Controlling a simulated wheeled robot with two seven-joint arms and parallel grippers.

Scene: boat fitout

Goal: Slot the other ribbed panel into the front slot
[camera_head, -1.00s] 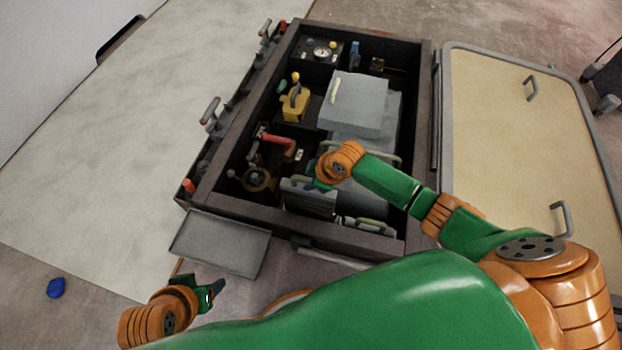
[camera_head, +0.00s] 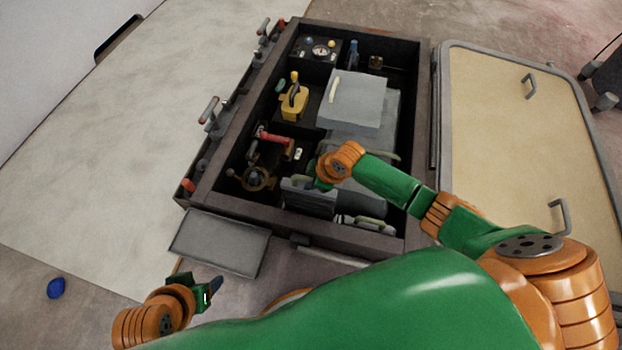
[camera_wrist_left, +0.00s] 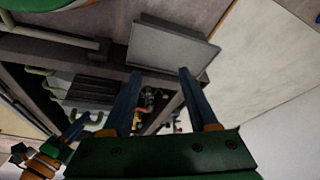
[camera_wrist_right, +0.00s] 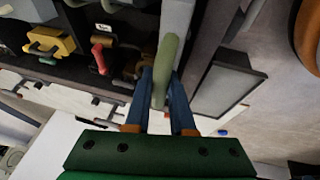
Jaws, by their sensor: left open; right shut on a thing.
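My right gripper (camera_head: 322,180) is inside the open box, shut on a pale green handle (camera_wrist_right: 166,62). The handle belongs to a grey ribbed panel (camera_head: 308,199), which stands near the box's front. The panel's dark ribs also show in the left wrist view (camera_wrist_left: 90,91). Whether the panel sits in a slot cannot be told; its lower edge is hidden. Another pale green handle (camera_head: 366,222) lies at the front right inside the box. My left gripper (camera_head: 213,292) is open and empty, outside the box near its front left corner.
The box's dark rim (camera_head: 330,232) surrounds the fittings. A grey tray (camera_head: 220,243) sits outside the front left. Inside are a yellow fitting (camera_head: 294,101), a red-handled lever (camera_head: 275,138) and a large grey block (camera_head: 354,103). A beige hatch (camera_head: 500,140) lies to the right.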

